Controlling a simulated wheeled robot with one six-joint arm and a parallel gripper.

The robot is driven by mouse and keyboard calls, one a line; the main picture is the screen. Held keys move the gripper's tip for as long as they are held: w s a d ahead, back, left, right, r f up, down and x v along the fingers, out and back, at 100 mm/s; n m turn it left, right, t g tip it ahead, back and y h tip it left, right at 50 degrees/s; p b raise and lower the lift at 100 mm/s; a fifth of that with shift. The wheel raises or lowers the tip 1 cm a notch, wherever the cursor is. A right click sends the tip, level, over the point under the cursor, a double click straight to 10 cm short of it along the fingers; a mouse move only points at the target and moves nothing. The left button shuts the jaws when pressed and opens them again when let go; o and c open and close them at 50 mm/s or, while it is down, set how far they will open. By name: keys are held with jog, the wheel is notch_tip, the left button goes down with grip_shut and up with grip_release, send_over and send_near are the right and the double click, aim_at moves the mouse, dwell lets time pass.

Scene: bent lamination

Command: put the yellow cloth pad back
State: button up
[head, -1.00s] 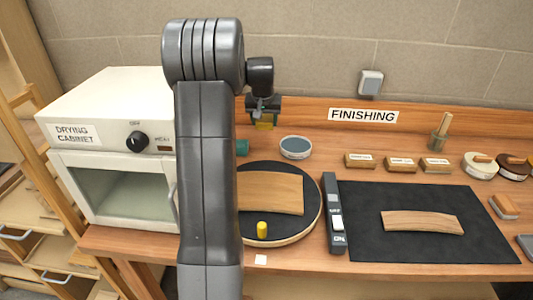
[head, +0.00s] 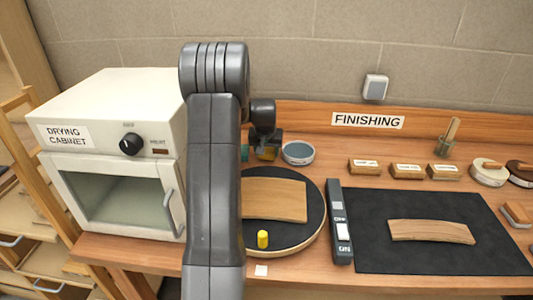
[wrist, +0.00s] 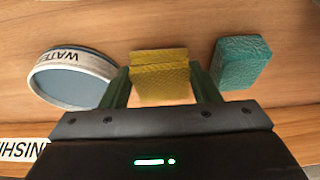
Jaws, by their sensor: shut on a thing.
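The yellow cloth pad (wrist: 160,75) is between the two fingers of my gripper (wrist: 162,88) in the wrist view, gripped from both sides. In the head view the pad (head: 268,154) shows small below my gripper (head: 265,143), at the back of the bench. It is between the round water dish (head: 298,153) and a teal block, which is mostly hidden behind my arm. In the wrist view the dish (wrist: 73,78) is on the left and the teal block (wrist: 242,62) on the right, both close to the fingers. I cannot tell whether the pad touches the bench.
A round black turntable (head: 290,195) carries a curved wooden piece and a yellow peg (head: 262,239). A black mat (head: 380,245) with another curved piece (head: 432,231) lies right. Labelled wooden blocks (head: 404,168) stand behind it. The drying cabinet (head: 115,175) is left.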

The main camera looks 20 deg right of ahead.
jog(key=shift+f, duration=0.7)
jog(key=shift+f, duration=0.15)
jog(key=o, duration=0.9)
jog(key=shift+r, duration=0.45)
jog(key=b+v, duration=0.1)
jog(key=v, duration=1)
jog(key=shift+s+a+r, duration=0.1)
jog(key=shift+s+r, duration=0.05)
jog(key=shift+r, duration=0.05)
